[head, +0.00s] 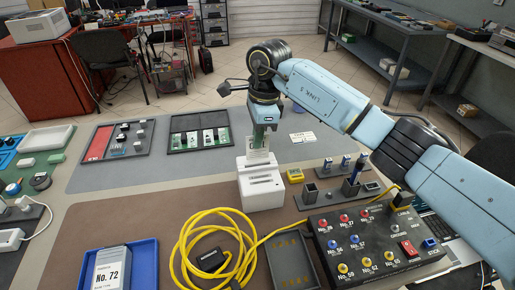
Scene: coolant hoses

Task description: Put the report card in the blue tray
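The blue tray (148,264) lies at the lower left of the head view. A grey-white block or card stack marked "No. 72" (108,270) is in it. A small white printer-like box (262,188) stands at the middle of the table, with a pale slip (258,156) upright at its top; this may be the report card. My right gripper (260,146) points down right over that box, at the slip. Its fingertips are small and partly merged with the slip, so I cannot tell whether they grip it. My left gripper is out of view.
A yellow cable coil (188,244) lies between the tray and a dark open tray (292,262). A black panel with coloured knobs (372,240) is at right. A small yellow device (295,175) and a white label (302,137) lie right of the box.

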